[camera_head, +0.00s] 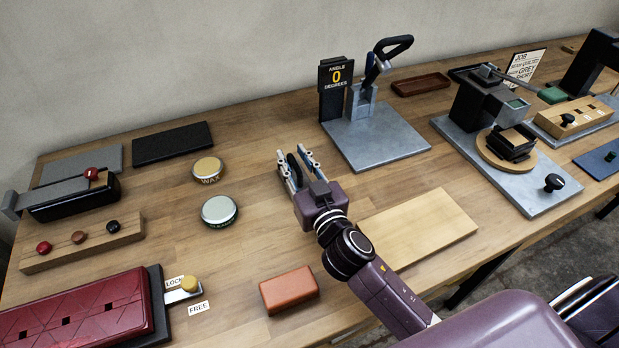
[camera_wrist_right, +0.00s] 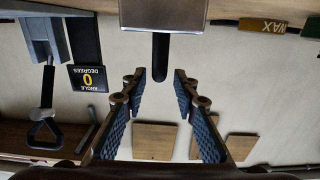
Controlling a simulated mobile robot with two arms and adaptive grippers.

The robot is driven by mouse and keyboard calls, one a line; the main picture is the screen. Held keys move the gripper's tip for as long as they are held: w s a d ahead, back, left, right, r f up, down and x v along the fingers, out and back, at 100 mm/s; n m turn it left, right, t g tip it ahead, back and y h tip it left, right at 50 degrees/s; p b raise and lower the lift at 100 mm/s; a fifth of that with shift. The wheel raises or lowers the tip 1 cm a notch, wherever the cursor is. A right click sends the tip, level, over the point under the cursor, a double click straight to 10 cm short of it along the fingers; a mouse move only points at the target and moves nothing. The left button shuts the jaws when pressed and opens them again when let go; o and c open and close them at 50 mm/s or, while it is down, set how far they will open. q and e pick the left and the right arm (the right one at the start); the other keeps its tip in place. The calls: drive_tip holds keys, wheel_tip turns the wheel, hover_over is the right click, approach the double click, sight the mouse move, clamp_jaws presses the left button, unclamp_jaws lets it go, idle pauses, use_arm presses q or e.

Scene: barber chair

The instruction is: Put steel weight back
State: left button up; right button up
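In the right wrist view, which is upside down, a grey steel block (camera_wrist_right: 162,12), apparently the weight, has a black post (camera_wrist_right: 160,60) standing out from it. The post shows between the fingers of my right gripper (camera_wrist_right: 160,78), with a visible gap on both sides. The fingers are parted. In the head view my right gripper (camera_head: 300,168) is over the middle of the table, with a dark narrow shape between its fingers. I cannot make out the block there. My left gripper is not in view.
A stand (camera_head: 375,135) with an angle sign is behind and right of the gripper. A wax tin (camera_head: 208,169) and a pale tin (camera_head: 219,211) lie to the left. A wooden board (camera_head: 425,232) and a brown block (camera_head: 289,290) are in front. Bare tabletop lies between them.

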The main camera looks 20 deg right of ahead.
drive_tip(key=s, duration=0.3)
drive_tip(key=s+b, duration=0.1)
drive_tip(key=s, duration=0.3)
drive_tip(key=s+b, duration=0.1)
drive_tip(key=s, duration=0.2)
drive_tip(key=shift+s+d+r, duration=0.15)
drive_tip(key=shift+s+d, duration=0.05)
drive_tip(key=shift+d, duration=0.05)
drive_tip(key=shift+s+r, duration=0.15)
drive_tip(key=shift+s, duration=0.5)
